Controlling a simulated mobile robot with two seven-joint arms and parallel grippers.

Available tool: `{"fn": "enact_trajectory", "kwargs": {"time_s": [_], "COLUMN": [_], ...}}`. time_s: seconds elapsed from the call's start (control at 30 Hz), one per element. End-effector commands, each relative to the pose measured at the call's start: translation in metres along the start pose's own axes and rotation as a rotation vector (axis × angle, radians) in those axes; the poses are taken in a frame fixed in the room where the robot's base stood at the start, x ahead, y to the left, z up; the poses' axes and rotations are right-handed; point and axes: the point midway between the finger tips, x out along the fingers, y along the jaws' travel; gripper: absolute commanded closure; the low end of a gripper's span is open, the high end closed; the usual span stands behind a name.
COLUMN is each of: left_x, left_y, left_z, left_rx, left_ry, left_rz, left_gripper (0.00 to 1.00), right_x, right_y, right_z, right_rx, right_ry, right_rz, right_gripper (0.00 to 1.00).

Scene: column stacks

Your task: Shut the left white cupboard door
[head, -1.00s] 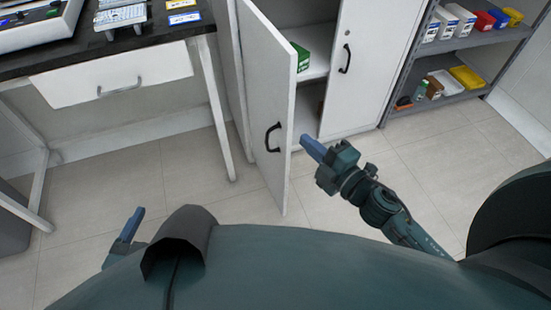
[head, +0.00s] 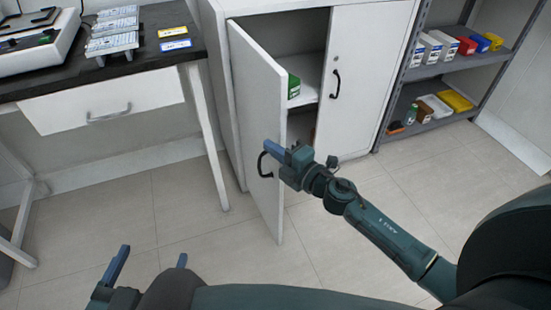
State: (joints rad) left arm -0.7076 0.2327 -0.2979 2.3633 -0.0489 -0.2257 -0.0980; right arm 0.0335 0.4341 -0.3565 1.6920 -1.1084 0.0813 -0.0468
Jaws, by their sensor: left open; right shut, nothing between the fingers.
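The left white cupboard door (head: 257,120) stands ajar, swung out toward me, with a black handle (head: 265,165) low on its outer face. My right gripper (head: 272,148) is shut and empty. Its blue fingertips are at the free edge of the door, just above the handle in the picture; I cannot tell whether they touch it. My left gripper (head: 150,262) is open and empty, low at the front left, away from the cupboard, its base partly hidden by my own body. The cupboard's right door (head: 357,80) is closed.
A green box (head: 293,86) sits on the shelf inside the cupboard. A desk with a white drawer (head: 105,105) stands to the left. A grey shelf rack (head: 450,65) with several boxes stands to the right. The floor (head: 190,205) in front is clear.

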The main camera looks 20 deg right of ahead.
Motion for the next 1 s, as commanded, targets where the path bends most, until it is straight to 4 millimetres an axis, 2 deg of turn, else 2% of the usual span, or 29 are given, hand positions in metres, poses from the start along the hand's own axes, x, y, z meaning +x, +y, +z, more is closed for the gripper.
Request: {"fn": "enact_trajectory", "kwargs": {"time_s": [0.2,0.73,0.87,1.0], "left_x": [0.001,0.002,0.005,0.006], "left_y": [0.001,0.002,0.005,0.012], "left_z": [0.0,0.002,0.002,0.003], "left_rx": [0.01,0.017,0.051,0.084], "left_ry": [0.033,0.059,0.133,0.241], "left_rz": [-0.001,-0.003,0.005,0.016], "left_gripper": [0.18,0.18,0.18,0.18], "right_x": [-0.006,-0.009,-0.014,-0.022], "right_y": [-0.001,-0.002,-0.004,-0.006], "right_z": [0.016,0.024,0.038,0.062], "right_rx": [0.001,-0.001,-0.003,-0.006], "right_ry": [0.002,0.018,0.054,0.118], "right_rz": [0.001,0.001,0.0,0.001], "right_gripper": [1.0,1.0,1.0,1.0]}}
